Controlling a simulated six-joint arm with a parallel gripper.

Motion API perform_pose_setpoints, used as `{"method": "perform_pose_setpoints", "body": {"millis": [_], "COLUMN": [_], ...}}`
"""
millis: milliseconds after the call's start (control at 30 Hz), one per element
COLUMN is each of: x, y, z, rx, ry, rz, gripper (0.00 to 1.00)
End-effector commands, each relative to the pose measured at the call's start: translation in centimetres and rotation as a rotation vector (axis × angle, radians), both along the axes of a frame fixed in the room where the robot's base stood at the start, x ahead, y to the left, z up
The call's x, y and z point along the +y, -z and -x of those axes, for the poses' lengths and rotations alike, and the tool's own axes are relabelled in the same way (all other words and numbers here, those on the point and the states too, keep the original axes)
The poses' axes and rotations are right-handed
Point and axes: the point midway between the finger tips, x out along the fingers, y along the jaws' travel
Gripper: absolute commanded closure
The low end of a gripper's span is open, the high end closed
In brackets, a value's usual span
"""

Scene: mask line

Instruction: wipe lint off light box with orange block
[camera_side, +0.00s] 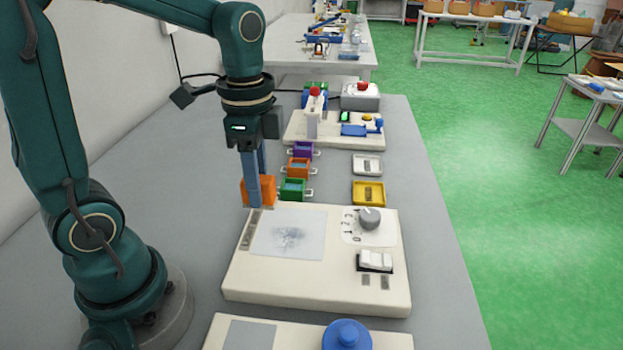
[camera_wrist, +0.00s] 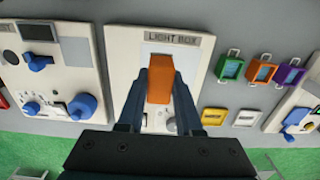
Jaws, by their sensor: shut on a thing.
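The light box (camera_side: 318,289) is a cream housing with a pale panel (camera_side: 268,222). A grey patch of lint (camera_side: 288,238) lies around the middle of the panel. My gripper (camera_side: 257,204) is shut on the orange block (camera_side: 270,192), by the label edge of the box in the side view. In the wrist view the orange block (camera_wrist: 160,80) sits between both fingers and hides much of the panel; the LIGHT BOX label (camera_wrist: 166,38) shows beyond it. The lint cannot be made out there. I cannot tell how high the block is.
The light box also bears a grey knob (camera_side: 370,218) and a white rocker switch (camera_side: 376,260). Beyond it stand green (camera_side: 293,189), orange (camera_side: 299,167) and purple (camera_side: 303,149) bins and a yellow tray (camera_side: 368,193). A unit with a blue knob (camera_side: 347,335) is nearer.

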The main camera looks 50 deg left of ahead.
Motion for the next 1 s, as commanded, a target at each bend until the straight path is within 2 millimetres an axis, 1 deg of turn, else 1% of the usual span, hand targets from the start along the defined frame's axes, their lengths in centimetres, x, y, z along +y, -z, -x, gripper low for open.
{"method": "perform_pose_setpoints", "body": {"millis": [733, 800, 867, 1000], "x": [0.0, 0.0, -0.5, -1.4], "y": [6.5, 8.0, 7.5, 7.8], "z": [0.1, 0.1, -0.5, -1.5], "rx": [0.006, 0.011, 0.0, 0.0], "ry": [0.001, 0.001, 0.005, 0.005], "rz": [0.001, 0.002, 0.0, 0.0], "gripper": [1.0, 1.0, 1.0, 1.0]}}
